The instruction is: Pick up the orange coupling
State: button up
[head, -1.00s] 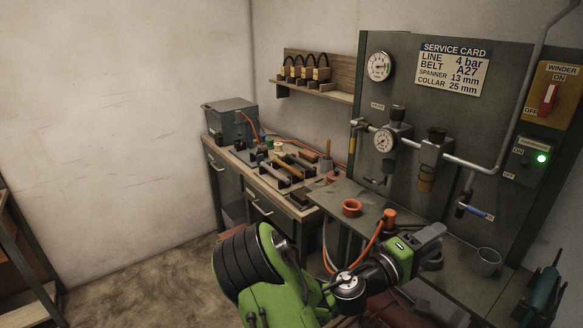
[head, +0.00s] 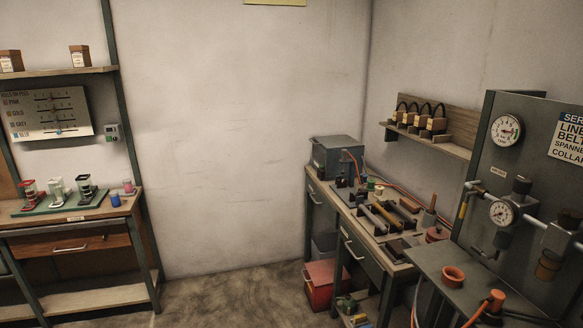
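An orange hose end fitting (head: 496,301) stands on the grey bench plate (head: 436,262) at the lower right of the head view, with an orange hose running down from it. A wider orange-red ring-shaped piece (head: 453,276) with an open top sits on the same plate, to its left. I cannot tell for sure which of the two is the orange coupling. Both stand free, with nothing gripping them. My gripper is not in view.
A cluttered workbench (head: 373,244) with a grey box (head: 337,157) stands in the corner. A red box (head: 325,284) is on the floor. A shelf unit with a wooden drawer (head: 68,243) is at the left. The floor (head: 230,300) between is clear.

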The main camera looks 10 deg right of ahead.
aim_at(497, 298)
jog(key=z, duration=1.45)
jog(key=i+j+u, duration=0.5)
jog(key=i+j, duration=0.05)
jog(key=j, duration=0.1)
